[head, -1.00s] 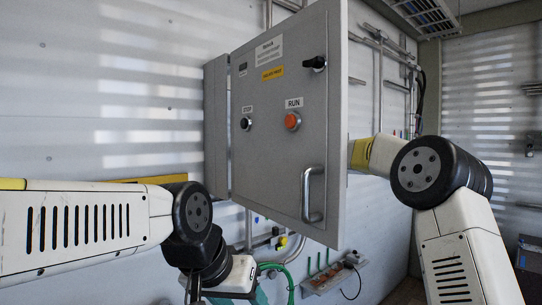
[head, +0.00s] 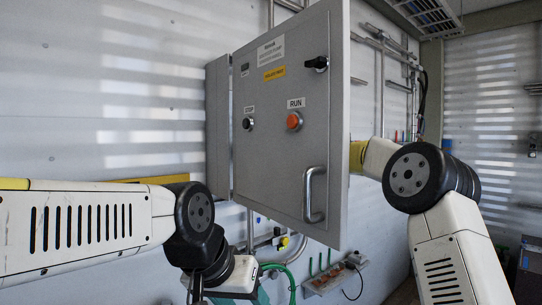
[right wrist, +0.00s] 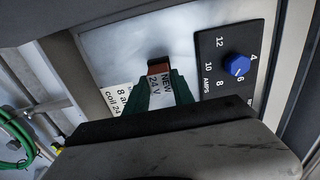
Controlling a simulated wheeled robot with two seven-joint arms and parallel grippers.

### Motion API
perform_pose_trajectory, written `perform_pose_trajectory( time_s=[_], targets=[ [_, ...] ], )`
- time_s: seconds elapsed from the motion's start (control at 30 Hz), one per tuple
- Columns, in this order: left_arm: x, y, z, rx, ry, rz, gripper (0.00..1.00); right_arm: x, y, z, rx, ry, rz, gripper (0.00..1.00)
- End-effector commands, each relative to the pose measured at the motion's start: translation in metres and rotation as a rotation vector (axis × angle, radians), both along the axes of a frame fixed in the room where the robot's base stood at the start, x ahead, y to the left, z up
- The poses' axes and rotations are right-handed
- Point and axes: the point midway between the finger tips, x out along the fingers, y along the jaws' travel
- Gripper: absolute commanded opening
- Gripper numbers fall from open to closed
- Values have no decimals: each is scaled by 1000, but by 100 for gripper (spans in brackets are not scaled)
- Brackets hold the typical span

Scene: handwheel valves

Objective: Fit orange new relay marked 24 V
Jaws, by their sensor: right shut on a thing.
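In the right wrist view, the orange-brown relay (right wrist: 158,68) shows between the dark green fingers of my right gripper (right wrist: 166,88), which is shut on it. A white label on it reads "NEW 24 V". The relay is in front of a grey metal panel (right wrist: 118,45); whether it touches the panel or a socket cannot be told. In the head view, my right gripper is hidden behind the open door (head: 290,130) of the grey cabinet. My left arm hangs at the lower left, its gripper out of view.
A black dial plate with a blue knob (right wrist: 237,66), marked in amps, is right of the relay. A white label (right wrist: 122,98) reading "coil 24" is left of it. The door has a handle (head: 314,194) and an orange RUN button (head: 294,121). A tray (head: 330,280) is below.

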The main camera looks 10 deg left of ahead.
Motion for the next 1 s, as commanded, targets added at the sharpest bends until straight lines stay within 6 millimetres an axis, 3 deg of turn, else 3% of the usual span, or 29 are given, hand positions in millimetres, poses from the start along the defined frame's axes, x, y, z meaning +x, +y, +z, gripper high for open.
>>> perform_pose_trajectory(
  time_s=[0.37,0.4,0.5,0.53,0.83,1.0],
  targets=[
    [0,0,0,0,0,0,55,5,6,0,1,-1,-1,0],
    [0,0,0,0,0,0,55,5,6,0,1,1,-1,33],
    [0,0,0,0,0,0,55,5,6,0,1,1,-1,53],
    [0,0,0,0,0,0,55,5,6,0,1,1,-1,55],
    [0,0,0,0,0,0,55,4,5,0,1,1,-1,55],
    [0,0,0,0,0,0,55,-5,-10,1,2,3,-2,55]
  ],
)
